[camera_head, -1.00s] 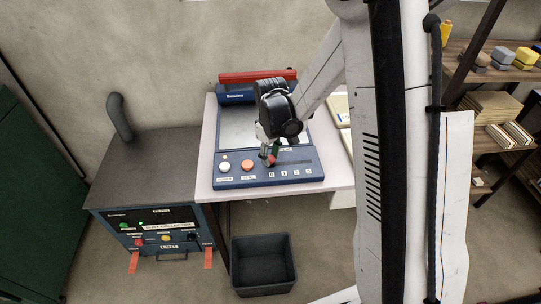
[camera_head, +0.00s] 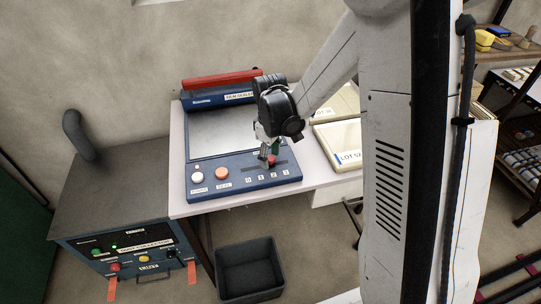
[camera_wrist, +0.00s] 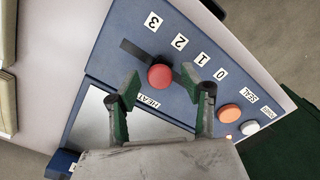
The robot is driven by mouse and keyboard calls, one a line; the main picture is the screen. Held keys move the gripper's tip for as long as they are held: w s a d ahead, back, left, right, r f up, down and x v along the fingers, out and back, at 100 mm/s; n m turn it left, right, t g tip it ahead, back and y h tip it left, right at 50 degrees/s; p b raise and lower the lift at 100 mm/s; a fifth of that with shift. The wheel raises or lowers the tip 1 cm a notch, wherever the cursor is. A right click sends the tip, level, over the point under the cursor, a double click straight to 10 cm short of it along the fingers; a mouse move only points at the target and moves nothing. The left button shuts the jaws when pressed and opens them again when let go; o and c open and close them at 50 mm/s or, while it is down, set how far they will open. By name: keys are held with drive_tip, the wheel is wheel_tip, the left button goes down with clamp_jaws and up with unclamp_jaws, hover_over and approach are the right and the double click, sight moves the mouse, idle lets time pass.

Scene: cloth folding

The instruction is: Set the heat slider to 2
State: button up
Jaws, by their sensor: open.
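The heat slider's round red knob (camera_head: 272,160) stands in a dark slot on the blue control panel (camera_head: 233,184). In the wrist view the knob (camera_wrist: 160,77) lies nearly level with the 2 label (camera_wrist: 180,41), slightly toward the 1 label (camera_wrist: 202,59). I cannot tell whether it is exactly at 2. My gripper (camera_head: 268,158) is low over the slot. In the wrist view my gripper (camera_wrist: 160,85) is open, with one green-padded finger on each side of the knob and visible space between. Finger contact with the knob is not clear.
An orange button (camera_head: 222,173) and a white button (camera_head: 198,177) sit left of the slider. The red-barred sealer (camera_head: 222,88) stands behind the metal plate. A labelled package (camera_head: 340,143) lies right. A dark bin (camera_head: 249,268) stands below the table.

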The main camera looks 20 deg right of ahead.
sight(270, 158)
wheel_tip(270, 158, up, 12)
idle(0.8)
idle(0.3)
drive_tip(key=s+r+m+t, duration=0.3)
drive_tip(key=s+r+m, duration=0.1)
drive_tip(key=s, duration=0.6)
drive_tip(key=s+d+r+m+t, duration=0.1)
drive_tip(key=s+r+m+t, duration=0.3)
drive_tip(key=s, duration=0.6)
drive_tip(key=shift+s+d+r, duration=0.15)
drive_tip(key=shift+s+r, duration=0.25)
drive_tip(key=shift+r, duration=0.05)
